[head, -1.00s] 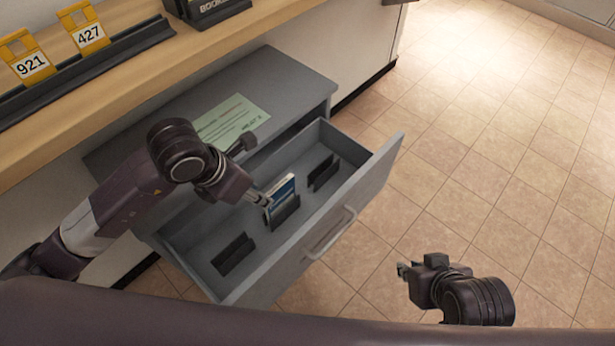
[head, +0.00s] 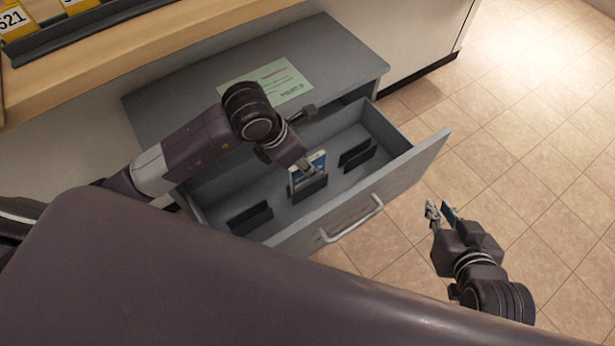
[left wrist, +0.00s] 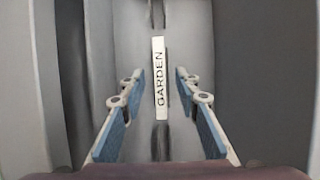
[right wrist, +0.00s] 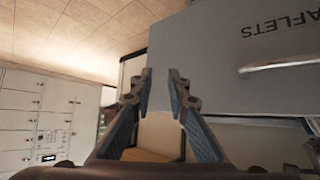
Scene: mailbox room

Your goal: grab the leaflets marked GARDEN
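The leaflets marked GARDEN (left wrist: 159,78) show in the left wrist view as a thin white upright edge with black letters. My left gripper (left wrist: 159,80) is open, reaching down into the drawer. Its blue-padded fingers are on either side of the leaflets, with a gap on both sides. My right gripper (head: 441,209) is open and empty, outside the drawer; it also shows in the right wrist view (right wrist: 160,75).
Two more dark holders, at left (head: 250,218) and right (head: 357,154), stand in the drawer and look empty. The drawer front has a handle (head: 352,220). A green sheet (head: 268,84) lies on the cabinet top. A wooden counter (head: 150,52) runs behind. Tiled floor at right is clear.

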